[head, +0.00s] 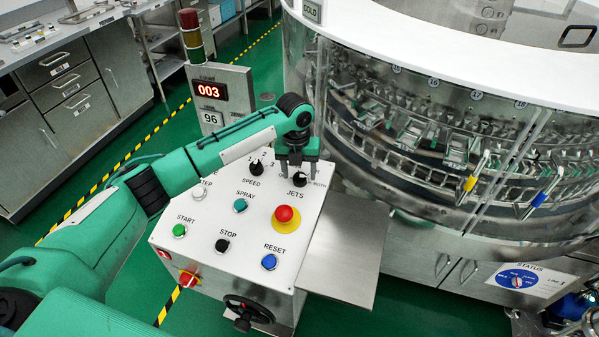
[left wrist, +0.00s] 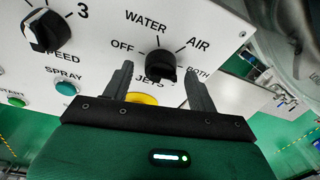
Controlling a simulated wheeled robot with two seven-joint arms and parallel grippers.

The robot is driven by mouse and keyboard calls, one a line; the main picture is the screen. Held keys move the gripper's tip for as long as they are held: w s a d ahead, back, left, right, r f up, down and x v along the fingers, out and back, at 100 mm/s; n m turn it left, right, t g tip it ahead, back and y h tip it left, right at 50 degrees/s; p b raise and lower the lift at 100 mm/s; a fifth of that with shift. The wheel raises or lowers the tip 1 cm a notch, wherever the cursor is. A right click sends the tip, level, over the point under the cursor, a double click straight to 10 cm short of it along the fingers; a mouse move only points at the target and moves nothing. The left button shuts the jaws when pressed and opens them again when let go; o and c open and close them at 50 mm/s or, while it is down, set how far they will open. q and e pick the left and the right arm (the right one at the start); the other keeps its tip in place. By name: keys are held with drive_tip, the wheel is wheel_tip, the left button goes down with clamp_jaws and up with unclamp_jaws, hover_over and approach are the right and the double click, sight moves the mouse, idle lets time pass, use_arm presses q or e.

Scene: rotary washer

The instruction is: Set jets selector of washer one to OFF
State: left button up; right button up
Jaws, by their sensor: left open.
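The jets selector (head: 300,180) is a black knob on the white sloped control panel, above the JETS label. In the left wrist view the knob (left wrist: 161,65) sits among the labels OFF, WATER, AIR and BOTH. I cannot clearly tell which label its pointer faces. My left gripper (head: 297,173) is open just over the selector. In the left wrist view its fingers (left wrist: 158,72) point toward the panel, one on each side of the knob, with gaps visible in that picture. The gripper partly covers the labels in the head view. My right gripper is not in view.
The speed selector (head: 256,168) is left of the jets knob. The red emergency button (head: 285,215) is below it, with the spray button (head: 240,205) to the left. A grey side shelf (head: 345,250) adjoins the panel. The glass-walled washer (head: 440,120) stands behind, right.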

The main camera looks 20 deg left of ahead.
use_arm(q)
drive_tip(key=shift+d+f, duration=0.1)
drive_tip(key=shift+f, duration=0.5)
drive_tip(key=c, duration=1)
